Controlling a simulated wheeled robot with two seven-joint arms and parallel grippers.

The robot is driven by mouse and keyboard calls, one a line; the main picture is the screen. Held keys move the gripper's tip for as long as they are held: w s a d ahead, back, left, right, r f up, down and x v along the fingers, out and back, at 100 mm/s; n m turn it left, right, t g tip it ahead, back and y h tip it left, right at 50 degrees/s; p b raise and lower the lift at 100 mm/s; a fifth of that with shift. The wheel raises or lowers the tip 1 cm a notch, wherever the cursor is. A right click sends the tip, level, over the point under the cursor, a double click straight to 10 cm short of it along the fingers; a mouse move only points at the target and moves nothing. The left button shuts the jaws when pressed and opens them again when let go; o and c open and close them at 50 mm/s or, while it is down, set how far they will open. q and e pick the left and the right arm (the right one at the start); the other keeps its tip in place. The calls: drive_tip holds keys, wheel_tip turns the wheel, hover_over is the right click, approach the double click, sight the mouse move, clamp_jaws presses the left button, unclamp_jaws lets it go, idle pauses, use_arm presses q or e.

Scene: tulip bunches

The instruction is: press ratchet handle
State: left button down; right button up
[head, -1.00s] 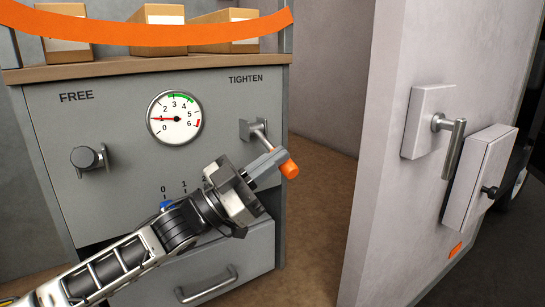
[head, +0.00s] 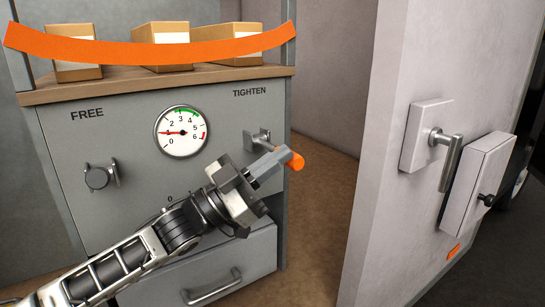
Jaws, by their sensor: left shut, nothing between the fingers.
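The ratchet handle is a metal lever with an orange grip (head: 296,161), on a wall-plate mount (head: 249,140) under the word TIGHTEN on the grey cabinet. My left gripper (head: 279,160) is shut with nothing between its fingers. Its fingertips are at the handle just beside the orange grip and hide much of the lever. I cannot tell whether they touch it. The round gauge (head: 182,132) on the cabinet has its red needle pointing left, near the low numbers. My right gripper is not in view.
A knob (head: 97,177) sits under the word FREE. An orange strap (head: 150,51) spans above the cabinet, in front of cardboard boxes (head: 160,36). A drawer (head: 205,273) is below. A pale panel at right carries a lever handle (head: 448,158) and a small box (head: 478,185).

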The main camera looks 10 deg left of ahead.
use_arm(q)
drive_tip(key=b+v, duration=0.2)
drive_tip(key=v, duration=0.8)
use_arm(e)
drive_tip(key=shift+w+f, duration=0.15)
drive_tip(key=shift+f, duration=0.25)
use_arm(q)
drive_tip(key=shift+w+a+r, duration=0.1)
drive_tip(key=shift+a, duration=0.05)
